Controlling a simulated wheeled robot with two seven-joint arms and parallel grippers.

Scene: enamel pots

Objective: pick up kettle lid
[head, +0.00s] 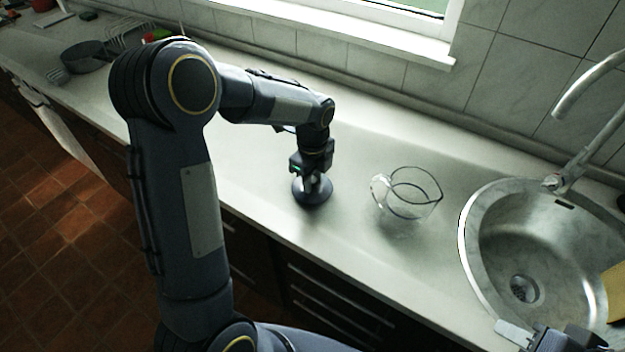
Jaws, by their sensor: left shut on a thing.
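The kettle lid (312,197) is a dark, round, shallow disc on or just above the pale countertop, left of the glass vessel. My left gripper (313,182) points down over it and is shut on its top; the fingers hide the grip point. A clear glass kettle or jug (408,205) with a handle on its left stands just right of the lid, open at the top. My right gripper (540,338) shows only partly at the bottom right edge, in front of the sink; its opening cannot be made out.
A round steel sink (490,225) with a tap (590,85) is at the right, a yellowish object (615,290) at its right edge. A dark pan (85,55) and a wire rack (128,33) stand far left. The counter (350,235) around the lid is clear.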

